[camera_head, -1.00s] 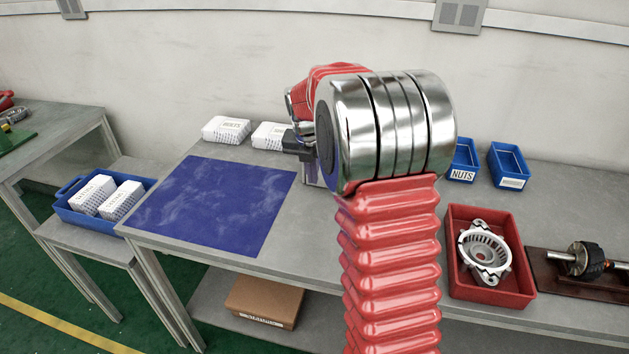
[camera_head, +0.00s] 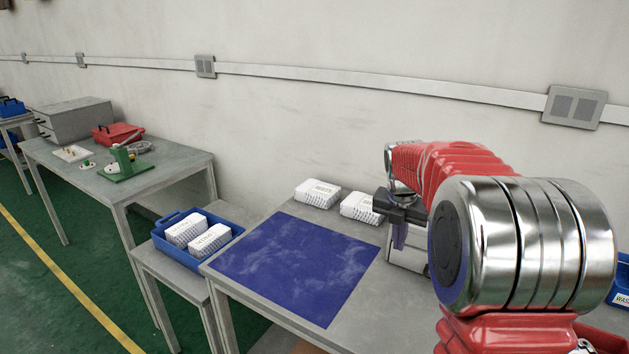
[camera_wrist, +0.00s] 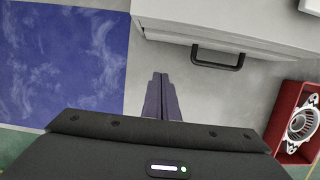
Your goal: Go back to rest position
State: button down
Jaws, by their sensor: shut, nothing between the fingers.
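My gripper (camera_head: 399,236) hangs above the grey workbench, just right of the blue mat (camera_head: 293,262). In the wrist view the fingers of my gripper (camera_wrist: 161,82) are together with nothing between them. They point over bare bench top between the blue mat (camera_wrist: 62,62) and a grey drawer unit with a black handle (camera_wrist: 218,60). My red arm with its shiny metal joint hides much of the bench's right side in the head view.
Two white boxes (camera_head: 318,193) stand at the bench's back. A blue tray (camera_head: 226,246) with two white cartons is on a lower table at left. A red tray (camera_wrist: 272,140) holds a metal housing. Another table (camera_head: 180,160) stands far left.

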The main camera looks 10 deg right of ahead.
jog(key=s+a+r+m+t+y, duration=0.1)
jog(key=s+a+r+m, duration=0.1)
jog(key=s+a+m, duration=0.8)
jog(key=s+a+r+m+t+y, duration=0.1)
jog(key=s+a+r+m+t, duration=0.1)
jog(key=s+a+m, duration=0.9)
jog(key=s+m, duration=0.6)
jog(key=s, duration=0.2)
jog(key=shift+t, duration=0.3)
jog(key=shift+d, duration=0.1)
dwell(0.4)
